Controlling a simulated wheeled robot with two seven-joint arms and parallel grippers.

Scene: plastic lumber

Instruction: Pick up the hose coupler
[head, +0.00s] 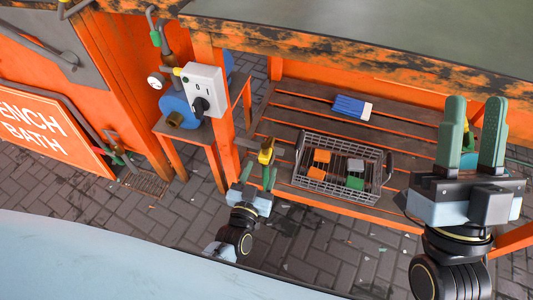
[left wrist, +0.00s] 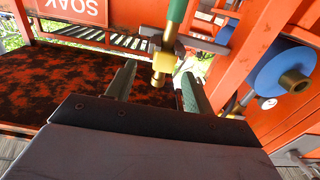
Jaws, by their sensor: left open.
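The hose coupler (left wrist: 161,64) is a brass-yellow fitting below a green length (left wrist: 176,14) in the left wrist view. It shows ahead of and between the tips of my left gripper (left wrist: 157,76). In the head view a yellow piece (head: 266,151), seemingly the same coupler, shows just beyond my left gripper (head: 260,172). The left fingers are apart with nothing clearly between them; I cannot tell whether they touch the coupler. My right gripper (head: 472,120) is at the right of the head view, its green fingers apart and empty.
A wire basket (head: 333,188) with orange, green and grey blocks stands on the slatted shelf. A blue-and-white block (head: 352,107) lies behind it. An orange post (head: 220,110) with a white socket box (head: 204,88) and a blue motor (head: 180,117) are left of the shelf.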

